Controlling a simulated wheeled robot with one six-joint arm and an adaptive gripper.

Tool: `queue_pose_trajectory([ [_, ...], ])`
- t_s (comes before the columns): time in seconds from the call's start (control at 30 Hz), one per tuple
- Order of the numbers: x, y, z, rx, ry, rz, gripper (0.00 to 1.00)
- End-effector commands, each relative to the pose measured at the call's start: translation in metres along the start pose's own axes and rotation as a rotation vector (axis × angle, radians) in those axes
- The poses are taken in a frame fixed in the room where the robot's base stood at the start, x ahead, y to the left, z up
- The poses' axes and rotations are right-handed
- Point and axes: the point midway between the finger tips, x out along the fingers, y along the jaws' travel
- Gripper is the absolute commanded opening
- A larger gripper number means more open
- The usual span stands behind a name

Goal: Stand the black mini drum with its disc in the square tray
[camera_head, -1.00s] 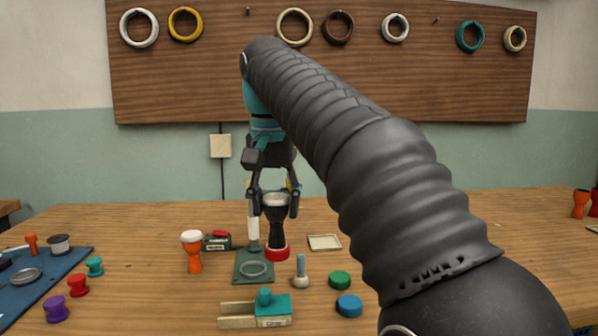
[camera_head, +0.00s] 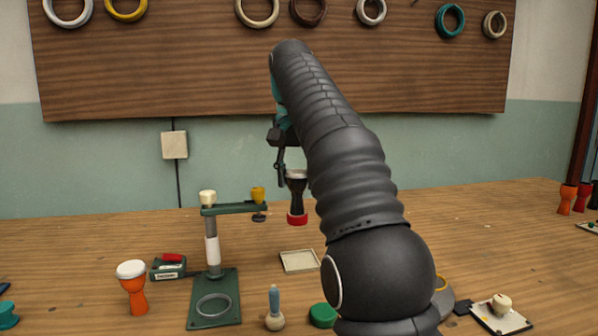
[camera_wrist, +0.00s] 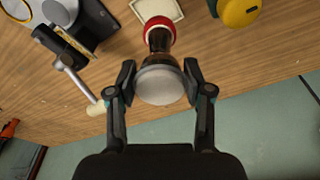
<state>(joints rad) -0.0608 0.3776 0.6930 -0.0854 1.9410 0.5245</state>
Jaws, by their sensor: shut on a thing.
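The black mini drum (camera_head: 297,190) has a pale head and a red disc (camera_head: 297,219) at its foot. My gripper (camera_head: 288,172) is shut on it near the head and holds it upright in the air. One finger is hidden behind my arm in the head view. In the wrist view, my gripper (camera_wrist: 160,85) has a finger at each side of the drum's pale head (camera_wrist: 160,86). The red disc (camera_wrist: 158,24) shows beyond it. The square tray (camera_head: 300,261) lies on the table, below the drum in the head view, and looks empty. It also shows in the wrist view (camera_wrist: 172,12).
A green press stand (camera_head: 214,305) with a post and top arm stands left of the tray. A blue-handled tool (camera_head: 274,307) and a green disc (camera_head: 322,315) are in front.

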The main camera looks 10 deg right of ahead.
Motion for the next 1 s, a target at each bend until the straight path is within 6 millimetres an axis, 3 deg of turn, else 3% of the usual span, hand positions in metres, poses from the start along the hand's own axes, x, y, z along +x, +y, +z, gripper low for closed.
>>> queue_pose_trajectory([
  [0.27, 0.009, 0.012, -0.007, 0.024, -0.001, 0.004, 0.31],
  [1.0, 0.074, 0.012, 0.004, 0.023, -0.001, 0.005, 0.31],
])
